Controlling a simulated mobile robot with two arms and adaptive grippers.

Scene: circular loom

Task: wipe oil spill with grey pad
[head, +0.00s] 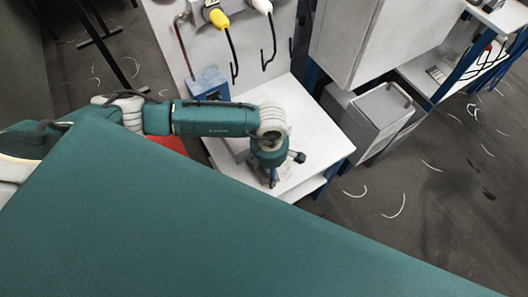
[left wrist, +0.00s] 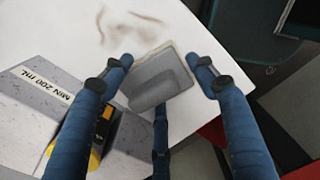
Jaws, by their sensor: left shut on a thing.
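My left gripper (head: 272,178) reaches down over the white tabletop (head: 320,150) in the head view. In the left wrist view its blue fingers (left wrist: 158,75) are around the grey pad (left wrist: 155,82), a flat plate with a raised rounded handle, and are shut on it. The pad is at the white surface near its edge; whether it touches the surface is unclear. Faint brown oil smears (left wrist: 101,28) show on the white surface just beyond the pad. In the head view the arm and gripper hide the pad and smears. My right gripper is not in view.
A grey box labelled "MIN 200 mL" (left wrist: 38,100) stands at the left in the left wrist view, close to a finger. In the head view a blue box (head: 208,82) stands behind my arm, and a grey cabinet (head: 375,125) stands right of the table.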

